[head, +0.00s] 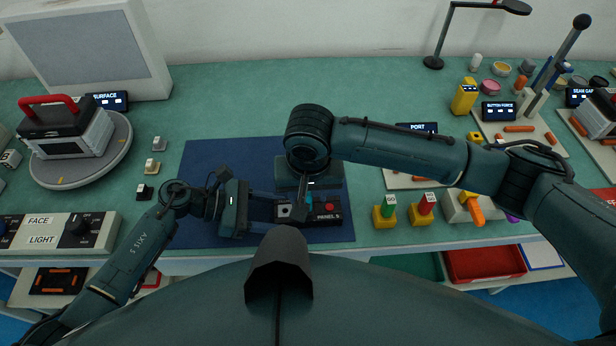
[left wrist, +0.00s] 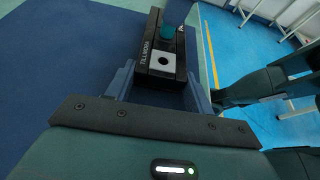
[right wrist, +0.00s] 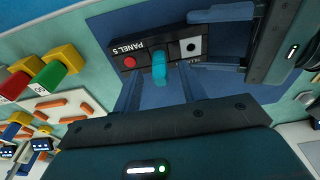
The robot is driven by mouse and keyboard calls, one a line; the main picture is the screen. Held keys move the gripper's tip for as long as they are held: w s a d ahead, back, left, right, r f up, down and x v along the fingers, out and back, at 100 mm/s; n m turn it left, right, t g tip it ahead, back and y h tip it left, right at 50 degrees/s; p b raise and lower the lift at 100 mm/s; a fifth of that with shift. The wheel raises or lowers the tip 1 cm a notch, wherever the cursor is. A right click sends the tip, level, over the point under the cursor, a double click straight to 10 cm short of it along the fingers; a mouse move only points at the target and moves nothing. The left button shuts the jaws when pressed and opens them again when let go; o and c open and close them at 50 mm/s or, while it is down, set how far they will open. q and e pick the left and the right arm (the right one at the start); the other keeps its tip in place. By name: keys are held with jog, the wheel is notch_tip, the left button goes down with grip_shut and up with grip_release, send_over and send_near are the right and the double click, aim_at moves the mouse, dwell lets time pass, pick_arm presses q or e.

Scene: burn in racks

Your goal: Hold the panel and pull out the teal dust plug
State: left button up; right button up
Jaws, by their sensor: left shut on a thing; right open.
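The black panel (head: 327,219) lies on the dark blue mat, with a red button at its right end and a white square socket at its left. The teal dust plug (right wrist: 159,66) stands up from the panel between these; it also shows in the left wrist view (left wrist: 167,32). My left gripper (head: 283,210) is shut on the panel's socket end, one finger along each long side. My right gripper (right wrist: 158,88) is open above the panel, its fingers either side of the plug's line. I cannot tell whether they touch the plug. My right wrist partly hides the plug in the head view.
The dark blue mat (head: 205,165) is mostly clear around the panel. A turntable (head: 118,152) with a red-handled device is at left. A control box (head: 85,230) sits at the front left.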

aim_at(308, 194)
jog(key=shift+w+f, duration=0.2)
jog(key=shift+f, duration=1.35)
grip_shut()
